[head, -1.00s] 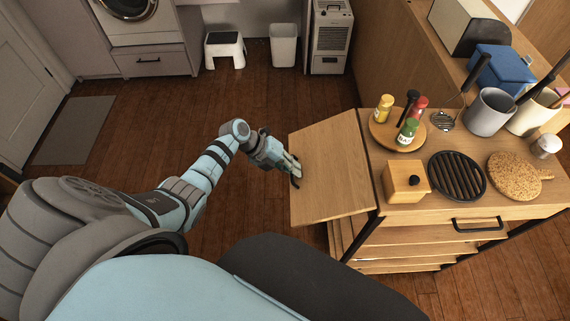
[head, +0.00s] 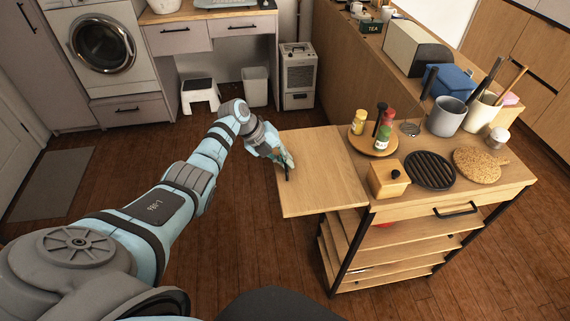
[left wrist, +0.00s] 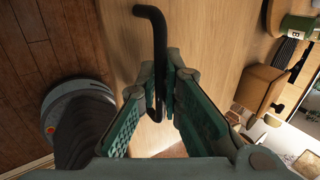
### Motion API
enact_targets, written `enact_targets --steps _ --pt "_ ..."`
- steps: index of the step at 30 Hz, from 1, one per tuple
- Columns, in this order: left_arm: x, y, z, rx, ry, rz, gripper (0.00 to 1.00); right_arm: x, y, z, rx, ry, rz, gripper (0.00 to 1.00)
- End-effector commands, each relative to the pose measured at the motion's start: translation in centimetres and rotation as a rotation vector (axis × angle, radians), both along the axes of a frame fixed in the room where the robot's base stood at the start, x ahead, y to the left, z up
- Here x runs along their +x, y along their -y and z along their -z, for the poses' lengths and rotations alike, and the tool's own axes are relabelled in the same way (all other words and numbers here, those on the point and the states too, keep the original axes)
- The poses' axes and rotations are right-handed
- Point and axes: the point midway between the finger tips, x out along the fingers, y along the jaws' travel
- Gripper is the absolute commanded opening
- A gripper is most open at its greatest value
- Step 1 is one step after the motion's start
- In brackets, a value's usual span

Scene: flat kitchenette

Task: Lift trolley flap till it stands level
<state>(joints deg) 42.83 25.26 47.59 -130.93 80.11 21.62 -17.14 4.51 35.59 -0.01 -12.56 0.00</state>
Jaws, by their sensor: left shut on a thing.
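The trolley flap (head: 320,168) is a pale wood panel on the left side of the trolley (head: 415,203). In the head view it looks level, or nearly level, with the trolley top. A black bent handle (left wrist: 157,40) sits at the flap's outer edge; it also shows in the head view (head: 288,174). My left gripper (head: 284,160) is at that outer edge. In the left wrist view my left gripper (left wrist: 163,85) has its green fingers on both sides of the handle, shut on it. My right gripper is not in view.
On the trolley top stand sauce bottles on a round board (head: 374,144), a wooden box (head: 388,181), a black grill trivet (head: 430,170), a cork mat (head: 475,163) and a grey utensil pot (head: 446,116). The flap is bare. Open floor (head: 240,235) lies left of it.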

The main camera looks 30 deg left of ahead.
Motion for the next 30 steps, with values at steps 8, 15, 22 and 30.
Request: enact_targets --steps 8,15,22,30 --pt "-0.2 -0.1 0.1 -0.005 0.0 -0.007 0.0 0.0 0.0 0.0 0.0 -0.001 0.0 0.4" --pt "-0.2 -0.3 0.1 -0.003 0.0 -0.008 0.16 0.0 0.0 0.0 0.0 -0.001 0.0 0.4" --pt "-0.4 -0.7 -0.6 0.0 0.003 -0.007 0.16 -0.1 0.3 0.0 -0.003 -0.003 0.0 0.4" --pt "-2.8 -3.5 -6.3 0.003 0.004 -0.006 0.16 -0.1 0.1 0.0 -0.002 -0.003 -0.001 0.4"
